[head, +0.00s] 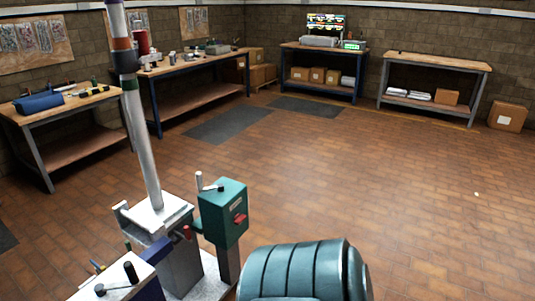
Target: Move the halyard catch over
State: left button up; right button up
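A pale grey mast (145,140) rises from a white plate (158,215) at the left, with brown and dark bands near its top. A teal box (222,208) stands just right of the mast foot. A small red-tipped part (187,232) sits near the mast foot. I cannot tell which of these parts is the halyard catch. Neither of my grippers is in view.
A ribbed teal rounded body (305,270) fills the bottom middle. A blue-sided stand (150,290) with a black-knobbed handle is at the bottom left. Workbenches line the walls, including a cluttered one (190,62). The tiled floor (380,160) at the right is mostly clear.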

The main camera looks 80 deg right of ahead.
aim_at(239, 218)
jog(key=z, duration=2.25)
jog(key=i+l, duration=0.15)
jog(key=l, duration=0.25)
jog(key=i+l, duration=0.15)
jog(key=l, duration=0.3)
jog(key=i+l, duration=0.15)
jog(key=l, duration=0.25)
jog(key=i+l, duration=0.15)
jog(key=l, duration=0.25)
jog(key=i+l, duration=0.15)
jog(key=l, duration=0.25)
jog(key=i+l, duration=0.15)
jog(key=l, duration=0.3)
